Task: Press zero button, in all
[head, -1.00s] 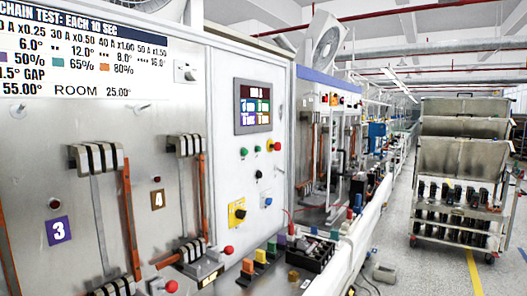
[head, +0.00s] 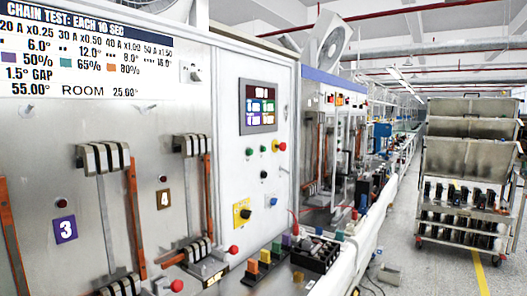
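A white control panel (head: 227,100) stands at the middle left, with a small lit screen (head: 258,107) at its top. A black rotary switch on a yellow plate (head: 242,212) sits lower left of the blue button. Labels are too small to read, so I cannot tell which button is zero. Neither of my grippers is in view.
Metal test bays marked 3 (head: 65,229) and 4 (head: 164,199) fill the left, with copper bars and red knobs. A black device (head: 317,252) and coloured blocks sit on the bench below the panel. A loaded cart (head: 465,195) stands right on open floor.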

